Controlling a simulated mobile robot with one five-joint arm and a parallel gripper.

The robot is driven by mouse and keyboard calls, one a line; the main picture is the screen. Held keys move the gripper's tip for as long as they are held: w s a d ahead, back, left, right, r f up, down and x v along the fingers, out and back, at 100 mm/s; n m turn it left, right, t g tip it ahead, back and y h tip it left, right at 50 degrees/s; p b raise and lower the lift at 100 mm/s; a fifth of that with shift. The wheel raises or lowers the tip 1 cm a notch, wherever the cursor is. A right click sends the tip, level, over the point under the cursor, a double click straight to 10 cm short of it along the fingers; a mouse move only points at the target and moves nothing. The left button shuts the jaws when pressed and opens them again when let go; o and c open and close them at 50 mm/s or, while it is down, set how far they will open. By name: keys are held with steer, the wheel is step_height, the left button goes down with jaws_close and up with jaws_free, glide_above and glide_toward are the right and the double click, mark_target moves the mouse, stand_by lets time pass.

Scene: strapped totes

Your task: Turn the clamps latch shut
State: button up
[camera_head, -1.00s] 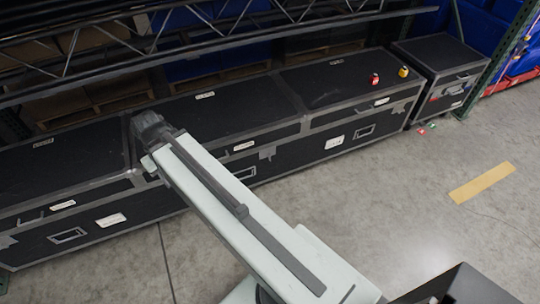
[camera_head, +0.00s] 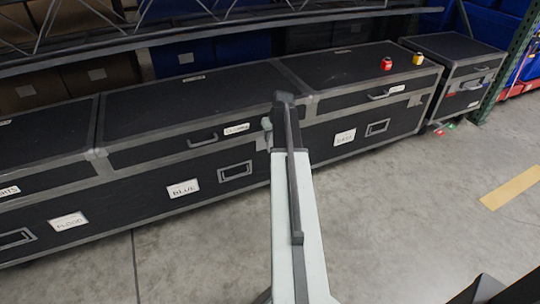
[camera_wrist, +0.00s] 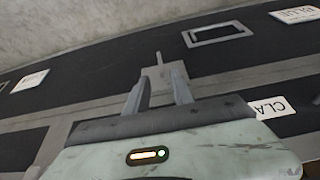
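The clamps case (camera_head: 190,158) is a long black strapped tote with grey edges. Its lid label (camera_head: 237,128) reads like CLAMPS and shows partly, upside down, in the wrist view (camera_wrist: 268,106). A grey latch (camera_head: 262,142) sits on the lid seam just right of that label, partly hidden by my arm. In the wrist view the latch (camera_wrist: 157,72) is a small plate with a narrow tab. My gripper (camera_wrist: 161,78) is open, its two fingers apart with the latch between or just beyond their tips. Contact cannot be told. My arm hides the gripper in the head view.
Another black case (camera_head: 345,75) adjoins on the right, bearing a red item (camera_head: 386,63) and a yellow item (camera_head: 417,59). A smaller case (camera_head: 450,48) stands beyond. A metal shelf beam (camera_head: 200,38) runs above the cases. The concrete floor (camera_head: 410,200) in front is open.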

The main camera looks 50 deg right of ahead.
mark_target(269, 144)
steer(key=b+x, duration=0.7)
steer(key=x, duration=0.1)
steer(key=shift+a, duration=0.1)
steer(key=shift+s+r, duration=0.1)
steer(key=shift+r, duration=0.05)
